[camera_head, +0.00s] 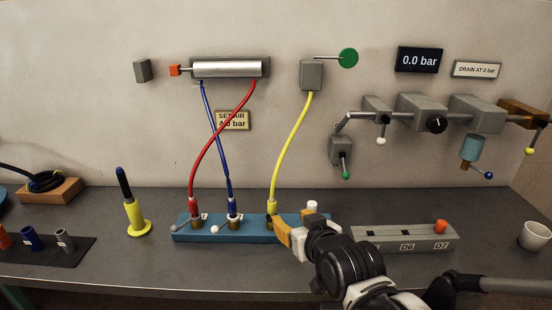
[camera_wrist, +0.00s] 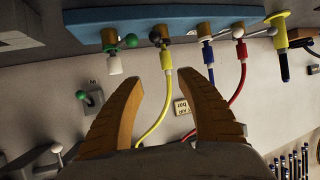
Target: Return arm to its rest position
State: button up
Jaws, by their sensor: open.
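My gripper (camera_head: 282,228) is at the right part of the blue manifold (camera_head: 255,237), close to the lower end of the yellow hose (camera_head: 296,140). In the wrist view my gripper (camera_wrist: 164,78) has its two orange fingers wide apart, with nothing clamped. The yellow hose (camera_wrist: 158,112) shows in the gap between them, its connector beyond the fingertips; I cannot tell whether the fingers surround it. The yellow, blue (camera_head: 214,130) and red (camera_head: 209,140) hoses are all upright in manifold ports. My black arm reaches in from the lower right.
A grey block marked D6 and D7 (camera_head: 405,240) lies right of my gripper, with a white cup (camera_head: 535,236) farther right. A yellow-based stand (camera_head: 136,220) is left of the manifold. Grey valves (camera_head: 420,108) jut from the wall.

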jog(key=s+d+f+m+g+h, duration=0.2)
jog(key=s+d+g, duration=0.3)
jog(key=s+d, duration=0.8)
jog(key=s+m+h, duration=0.1)
jog(key=s, duration=0.2)
jog(key=shift+s+d+f+h, duration=0.15)
jog(key=shift+d+f+h, duration=0.05)
jog(key=shift+d+h, duration=0.15)
